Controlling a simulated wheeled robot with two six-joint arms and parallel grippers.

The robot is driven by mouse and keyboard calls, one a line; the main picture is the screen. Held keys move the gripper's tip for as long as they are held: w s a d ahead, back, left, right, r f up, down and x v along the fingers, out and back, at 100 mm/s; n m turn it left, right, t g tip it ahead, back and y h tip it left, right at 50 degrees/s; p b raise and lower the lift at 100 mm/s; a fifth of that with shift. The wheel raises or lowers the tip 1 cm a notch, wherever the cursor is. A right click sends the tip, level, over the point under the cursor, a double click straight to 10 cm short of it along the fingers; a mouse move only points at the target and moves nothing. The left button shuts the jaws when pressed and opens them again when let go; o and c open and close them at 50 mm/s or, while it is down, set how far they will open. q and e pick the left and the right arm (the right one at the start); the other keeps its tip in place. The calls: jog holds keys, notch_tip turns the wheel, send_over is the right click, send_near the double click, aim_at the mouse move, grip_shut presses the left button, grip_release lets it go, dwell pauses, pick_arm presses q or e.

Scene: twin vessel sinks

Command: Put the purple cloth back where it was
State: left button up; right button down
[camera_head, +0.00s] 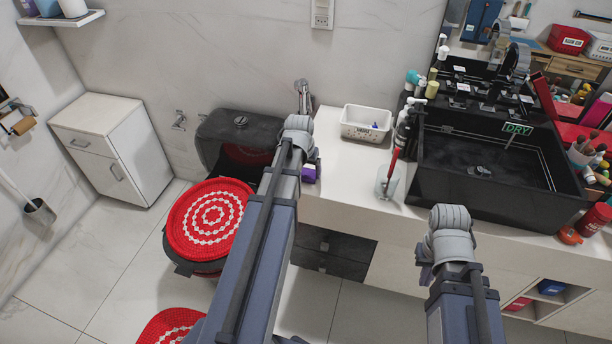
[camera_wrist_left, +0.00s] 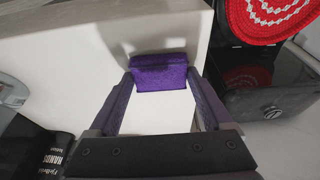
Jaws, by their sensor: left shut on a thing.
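The purple cloth (camera_head: 309,174) shows in the head view near the left end of the white counter, partly behind my left arm. In the left wrist view, the cloth (camera_wrist_left: 158,74) is a folded block between the two fingertips of my left gripper (camera_wrist_left: 160,82), which is shut on it. The white counter surface lies below and around it; I cannot tell whether the cloth touches it. My right gripper (camera_head: 424,272) is at the counter's front, mostly hidden by its own wrist, so its jaws do not show.
A white basket (camera_head: 366,123) stands on the white counter (camera_head: 345,172). The black sink (camera_head: 490,170), several bottles and a red-handled brush in a holder (camera_head: 388,180) are to the right. The toilet with a red and white cover (camera_head: 210,218) is left of the counter.

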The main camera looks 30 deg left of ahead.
pick_arm(q)
jog(key=shift+r, duration=0.1)
jog(key=shift+f, duration=0.25)
jog(key=o, duration=1)
jog(key=shift+r, duration=0.1)
jog(key=shift+r, duration=0.15)
jog(key=p+v, duration=1.1)
jog(key=v, duration=0.1)
jog(key=shift+p, duration=0.35)
